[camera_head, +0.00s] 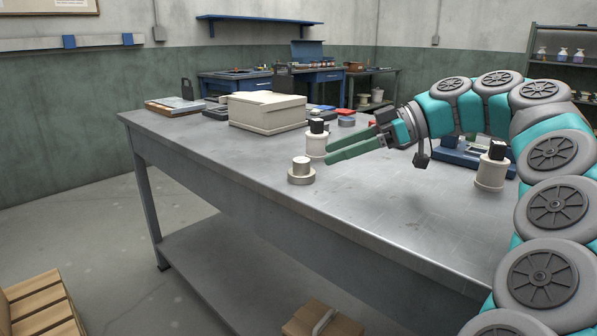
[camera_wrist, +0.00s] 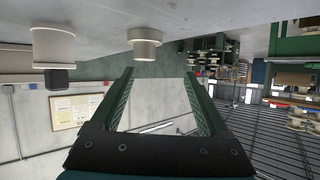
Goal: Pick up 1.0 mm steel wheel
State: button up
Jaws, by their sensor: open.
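Three wheel-like spools stand upright on the grey workbench (camera_head: 240,165). Another black-topped spool (camera_head: 490,174) stands to the right. No wire-size label is readable. My gripper (camera_head: 328,150) is open, its green fingers pointing left near the two left spools. The wrist view shows nothing between the fingertips (camera_wrist: 160,76).
A cream box (camera_head: 267,112) stands behind the left spools, with small red and dark items beside it. A blue device (camera_head: 460,154) sits behind my arm. The bench's front middle is clear. A wooden pallet (camera_head: 42,305) and cardboard box (camera_head: 322,322) are low in front.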

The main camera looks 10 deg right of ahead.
aim_at(305, 160)
jog(key=shift+w+d, duration=0.6)
jog(key=shift+d, duration=0.2)
jog(key=shift+x, duration=1.2)
jog(key=shift+w+p+x, duration=0.2)
jog(key=shift+p+x, duration=0.1)
jog(key=shift+x, duration=1)
jog(key=shift+w+p+x, duration=0.2)
jog(key=shift+p+x, duration=0.1)
jog(key=shift+x, duration=1)
jog(key=shift+d+r, duration=0.1)
grip_shut()
